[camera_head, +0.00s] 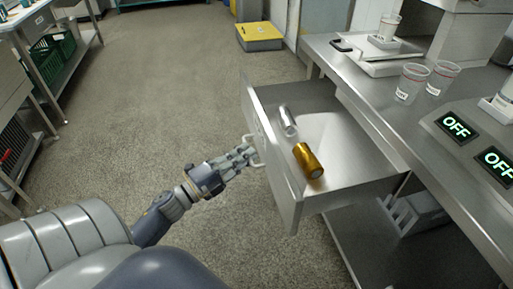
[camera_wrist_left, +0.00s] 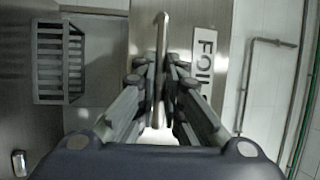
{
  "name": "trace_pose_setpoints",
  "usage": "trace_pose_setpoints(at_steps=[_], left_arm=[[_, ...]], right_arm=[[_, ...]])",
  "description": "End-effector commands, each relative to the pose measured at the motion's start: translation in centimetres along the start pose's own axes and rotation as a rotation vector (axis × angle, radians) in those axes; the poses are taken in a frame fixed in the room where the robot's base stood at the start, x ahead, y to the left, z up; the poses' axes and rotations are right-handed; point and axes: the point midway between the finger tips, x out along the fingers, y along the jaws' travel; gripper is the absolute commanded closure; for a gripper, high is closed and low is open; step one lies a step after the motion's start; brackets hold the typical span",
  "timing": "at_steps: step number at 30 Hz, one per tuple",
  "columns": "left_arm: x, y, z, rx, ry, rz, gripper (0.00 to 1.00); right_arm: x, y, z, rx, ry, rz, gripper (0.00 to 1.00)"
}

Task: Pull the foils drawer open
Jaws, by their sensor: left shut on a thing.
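The foils drawer (camera_head: 350,178) stands pulled out from the steel bench in the head view. A silver roll (camera_head: 288,121) and a gold roll (camera_head: 308,160) lie inside it. My left gripper (camera_head: 252,157) is at the drawer's front and shut on its bar handle (camera_head: 259,150). My right gripper is not in view.
The bench top (camera_head: 400,110) carries clear cups (camera_head: 411,83), a scale (camera_head: 380,55) and panels reading "OFF" (camera_head: 456,126). A yellow step (camera_head: 259,37) stands at the back. The floor (camera_head: 150,110) left of the drawer is clear.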

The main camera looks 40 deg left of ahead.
Motion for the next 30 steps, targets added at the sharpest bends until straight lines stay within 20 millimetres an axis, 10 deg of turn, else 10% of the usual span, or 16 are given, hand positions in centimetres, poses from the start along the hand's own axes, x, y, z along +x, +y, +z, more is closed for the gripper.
trace_pose_setpoints(at_steps=[14,18,30], left_arm=[[-0.56,-0.02,0.24,0.000,-0.001,0.002,1.00],[-0.54,-0.02,0.24,0.000,-0.001,0.001,0.71],[-1.13,0.00,0.23,-0.001,-0.001,0.002,0.71]], right_arm=[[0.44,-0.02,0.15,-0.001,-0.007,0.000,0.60],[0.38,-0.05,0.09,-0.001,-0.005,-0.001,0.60],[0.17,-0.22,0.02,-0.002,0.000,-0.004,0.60]])
